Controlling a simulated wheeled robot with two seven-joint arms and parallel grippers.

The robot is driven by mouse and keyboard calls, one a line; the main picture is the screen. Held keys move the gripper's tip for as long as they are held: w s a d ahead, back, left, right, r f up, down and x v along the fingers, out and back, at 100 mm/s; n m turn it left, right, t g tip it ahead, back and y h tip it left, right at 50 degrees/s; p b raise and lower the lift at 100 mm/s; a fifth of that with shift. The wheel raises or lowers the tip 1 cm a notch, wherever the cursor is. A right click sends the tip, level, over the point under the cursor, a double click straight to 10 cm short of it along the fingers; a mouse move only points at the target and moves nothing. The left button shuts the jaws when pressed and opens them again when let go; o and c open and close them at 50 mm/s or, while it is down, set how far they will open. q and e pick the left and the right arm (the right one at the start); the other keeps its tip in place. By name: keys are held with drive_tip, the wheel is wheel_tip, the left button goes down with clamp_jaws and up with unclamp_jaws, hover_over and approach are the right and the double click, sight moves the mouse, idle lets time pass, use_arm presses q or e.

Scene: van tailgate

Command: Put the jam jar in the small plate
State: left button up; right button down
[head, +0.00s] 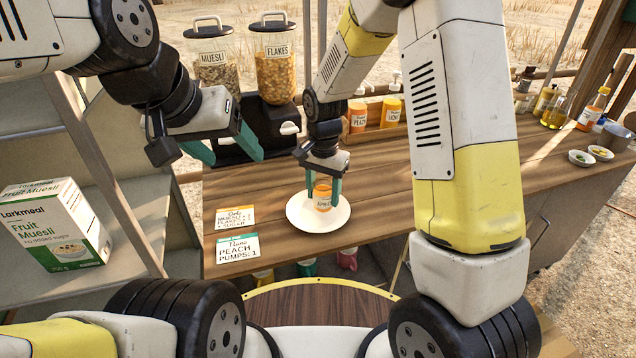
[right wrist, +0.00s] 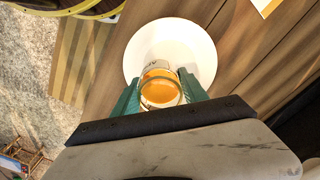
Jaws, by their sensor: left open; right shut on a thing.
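The jam jar (head: 322,194), a small jar with orange contents and a pale label, is upright between the fingers of my right gripper (head: 322,190). It is over the small white plate (head: 298,217), within its rim. I cannot tell whether its base touches the plate. In the right wrist view the jar (right wrist: 160,90) sits between the green fingers of my right gripper (right wrist: 160,92), with the plate (right wrist: 165,35) behind it. My left gripper (head: 226,148) is open and empty above the counter, left of the plate.
Muesli (head: 212,70) and flakes (head: 276,70) dispensers stand at the back of the counter (head: 400,205). Two cards (head: 237,248) lie left of the plate. Pump bottles (head: 357,118) stand in a tray behind. A muesli box (head: 55,225) is on the left shelf. Counter right of the plate is partly hidden by my arm.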

sight(318, 200)
drive_tip(key=shift+w+a, duration=0.45)
drive_tip(key=shift+w, duration=0.05)
drive_tip(key=shift+w+a+f, duration=0.1)
drive_tip(key=shift+f, duration=0.85)
drive_tip(key=shift+w+a+f, duration=0.1)
drive_tip(key=shift+f, duration=0.8)
drive_tip(key=shift+f, duration=0.15)
drive_tip(key=c, duration=0.6)
unclamp_jaws()
